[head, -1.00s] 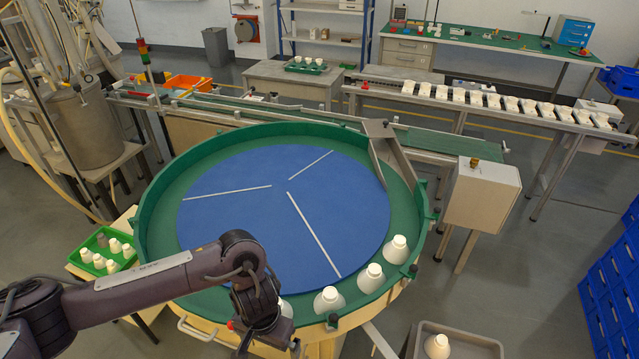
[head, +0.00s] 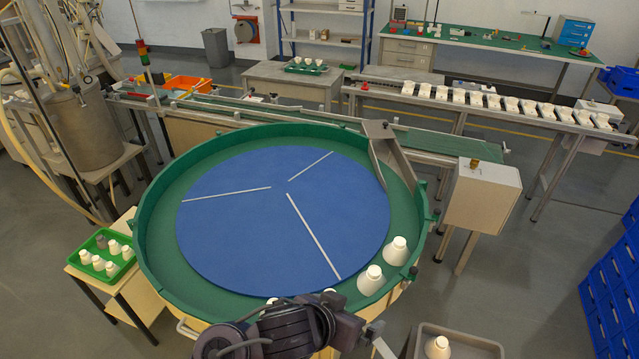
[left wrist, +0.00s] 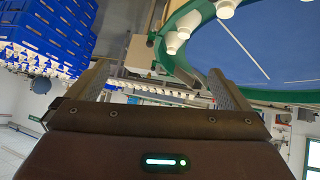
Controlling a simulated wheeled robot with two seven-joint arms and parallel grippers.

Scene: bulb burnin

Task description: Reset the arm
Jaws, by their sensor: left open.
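My left gripper (left wrist: 158,88) shows in the left wrist view with its two fingers spread wide and nothing between them. In the head view my left arm (head: 285,330) is folded at the bottom edge, in front of the round table's near rim; its fingers are hard to make out there. The round table has a blue disc (head: 240,240) with a green rim lane (head: 160,235). White bulb-shaped bottles (head: 371,280) stand in the lane at the near right. They also show in the left wrist view (left wrist: 176,40). My right gripper is not in view.
A grey tray (head: 470,345) with one white bottle stands at the bottom right. A green tray (head: 75,250) of small bottles sits on a side table at left. A grey box (head: 482,195) stands right of the table. Blue crates (head: 610,290) are stacked at far right.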

